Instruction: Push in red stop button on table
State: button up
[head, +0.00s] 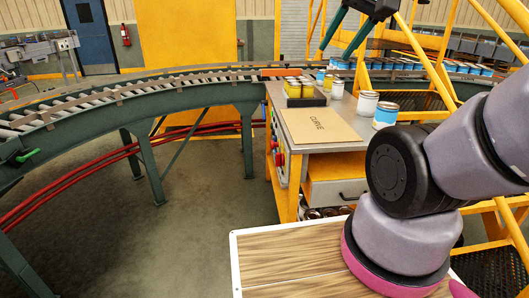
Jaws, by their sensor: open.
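The table (345,146) is a yellow-framed workbench with a pale top, right of centre. Small round controls sit on its left side panel. A red one (279,160) shows there, seen almost edge-on; other small coloured controls are close by. I cannot tell for sure which is the stop button, or whether it is pushed in. My gripper (332,56) is at the top of the head view, right of centre. Its two dark fingers point down and left, spread apart with nothing between them. It appears above the bench's back edge, apart from the red control.
Yellow rails stand at right. The floor (215,200) left of the bench is clear.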

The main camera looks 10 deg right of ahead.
aim_at(273, 144)
jog(key=i+j+z, duration=0.15)
jog(key=j+z, duration=0.15)
jog(key=j, duration=0.45)
jog(key=j+z, duration=0.3)
jog(key=j, duration=0.4)
jog(key=i+u, duration=0.4)
jog(key=i, duration=0.7)
